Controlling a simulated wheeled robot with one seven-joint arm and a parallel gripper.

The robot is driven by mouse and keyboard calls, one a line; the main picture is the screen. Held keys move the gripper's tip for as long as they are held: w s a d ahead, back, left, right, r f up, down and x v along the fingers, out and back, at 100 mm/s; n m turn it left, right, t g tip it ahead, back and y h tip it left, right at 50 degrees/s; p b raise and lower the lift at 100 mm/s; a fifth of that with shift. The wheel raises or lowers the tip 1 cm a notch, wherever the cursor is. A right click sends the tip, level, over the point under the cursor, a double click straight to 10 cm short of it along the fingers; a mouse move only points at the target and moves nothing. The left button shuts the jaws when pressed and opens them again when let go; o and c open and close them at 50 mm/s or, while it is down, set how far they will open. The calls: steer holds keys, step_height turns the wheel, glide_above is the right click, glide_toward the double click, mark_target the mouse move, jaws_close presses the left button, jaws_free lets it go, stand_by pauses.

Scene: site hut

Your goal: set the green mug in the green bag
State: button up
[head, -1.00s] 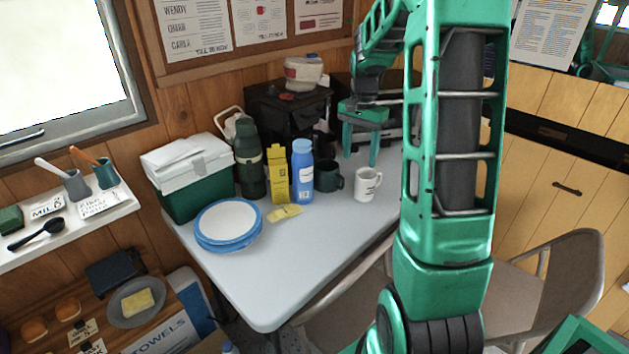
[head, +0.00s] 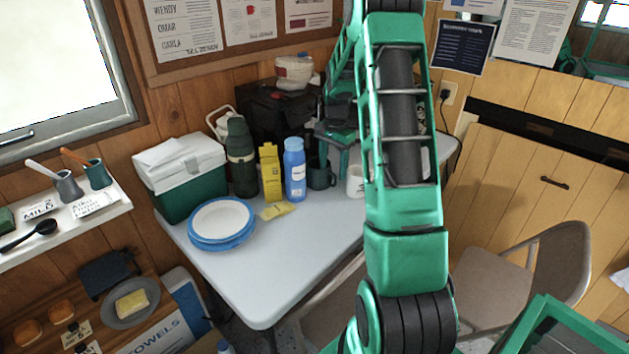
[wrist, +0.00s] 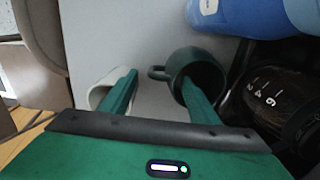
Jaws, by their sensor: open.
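The dark green mug (head: 322,178) stands upright on the table, right of the blue bottle, partly behind my gripper. In the wrist view the green mug (wrist: 183,63) shows its dark opening, its handle pointing left between my fingers. My gripper (wrist: 160,80) is open and empty; the right finger overlaps the mug's mouth, the left finger overlaps the white mug (wrist: 98,95). I cannot tell whether either finger touches a mug. In the head view my gripper (head: 335,165) is over the mugs. I see no green bag in either view.
The white mug (head: 355,185) is close on the right. A blue bottle (head: 294,175), yellow carton (head: 271,175) and dark green flask (head: 241,160) stand left. A black machine (head: 270,112) is behind. Plates (head: 221,220) and a cooler (head: 185,190) are further left. The table front (head: 270,280) is clear.

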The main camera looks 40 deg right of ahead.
mark_target(332, 173)
steer(key=shift+s+a+f, duration=0.1)
steer(key=shift+f, duration=1.1)
steer(key=shift+a+f, duration=0.1)
steer(key=shift+f, duration=1.05)
jaws_close()
steer(key=shift+r, duration=0.1)
steer(key=shift+s+r, duration=0.2)
steer(key=shift+r, duration=0.35)
step_height(332, 173, up, 11)
steer(key=shift+s+d+f, duration=0.1)
steer(key=shift+s+f, duration=0.05)
steer(key=shift+f, duration=0.05)
steer(key=s+d, duration=0.2)
steer(key=s, duration=1.7)
steer(key=shift+d+f, duration=0.15)
steer(key=shift+d, duration=0.15)
